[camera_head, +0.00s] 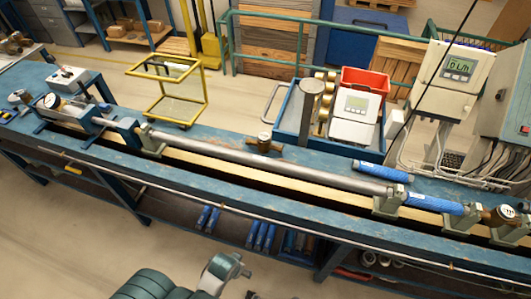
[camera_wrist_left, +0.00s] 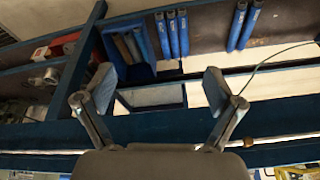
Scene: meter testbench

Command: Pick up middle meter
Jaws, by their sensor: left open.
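A small brass-coloured meter (camera_head: 265,141) with a round top stands on the blue bench top behind the long grey pipe, near mid-bench. Another meter (camera_head: 506,214) sits in the line at the far right end, and one with a round dial (camera_head: 53,101) is at the left end. I cannot tell for certain which is the middle one. My left gripper (camera_wrist_left: 160,92) is open and empty in the left wrist view, facing the shelf below the bench, with no meter between its fingers. Part of my arm shows at the bottom of the head view, well in front of the bench. My right gripper is out of view.
The long grey pipe (camera_head: 265,163) lies along the bench (camera_head: 225,190). A blue tube (camera_head: 384,172) lies behind it. A blue cart with a red bin (camera_head: 365,83) and a yellow frame cart (camera_head: 168,92) stand behind.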

